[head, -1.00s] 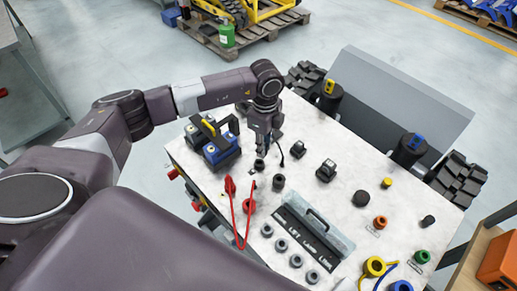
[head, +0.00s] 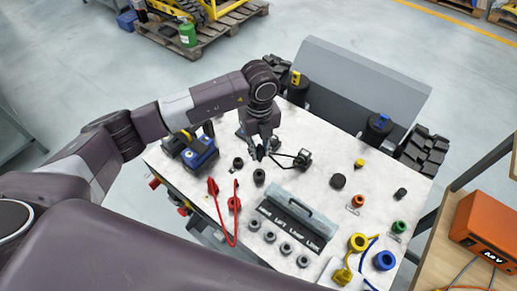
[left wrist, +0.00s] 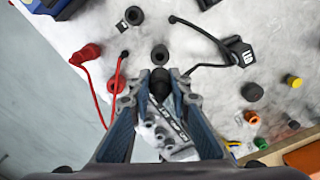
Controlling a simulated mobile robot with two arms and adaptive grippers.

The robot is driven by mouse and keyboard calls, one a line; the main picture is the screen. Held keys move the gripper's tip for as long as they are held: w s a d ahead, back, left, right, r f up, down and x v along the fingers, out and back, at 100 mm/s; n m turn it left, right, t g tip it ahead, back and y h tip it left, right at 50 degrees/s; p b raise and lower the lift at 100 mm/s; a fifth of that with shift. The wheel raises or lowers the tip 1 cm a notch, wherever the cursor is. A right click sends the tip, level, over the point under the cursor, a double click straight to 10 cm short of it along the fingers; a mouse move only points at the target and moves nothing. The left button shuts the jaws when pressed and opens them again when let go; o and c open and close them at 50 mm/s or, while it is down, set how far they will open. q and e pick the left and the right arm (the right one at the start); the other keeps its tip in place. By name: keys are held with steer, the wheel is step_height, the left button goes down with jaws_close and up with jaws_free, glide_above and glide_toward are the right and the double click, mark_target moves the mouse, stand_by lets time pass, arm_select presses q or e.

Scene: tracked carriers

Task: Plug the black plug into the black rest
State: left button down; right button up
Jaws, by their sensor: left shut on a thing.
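My left gripper (head: 260,153) is shut on a small black plug, seen end-on between the fingertips in the left wrist view (left wrist: 160,84). A thin black cable runs near it towards a black block (head: 304,158), which also shows in the left wrist view (left wrist: 240,52). Two black round sockets stand on the pale tabletop, one (head: 238,162) farther left and one (head: 259,177) just in front of the gripper; they show in the left wrist view too (left wrist: 134,15). I cannot tell which is the black rest. The plug is apart from both. My right gripper is not in view.
A red lead (head: 222,222) loops at the front left. A blue battery-like block (head: 199,153) stands left of the gripper. A clear-handled cover (head: 300,212) and several grey sockets lie in front. A black disc (head: 338,181) and coloured sockets are to the right.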

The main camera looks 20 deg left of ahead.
arm_select(q)
steer(key=shift+f+b, duration=2.35)
steer(key=shift+f, duration=0.6)
steer(key=shift+f+b, duration=2.05)
steer(key=shift+f, duration=0.2)
steer(key=c, duration=1.7)
jaws_free()
step_height(320, 180, up, 12)
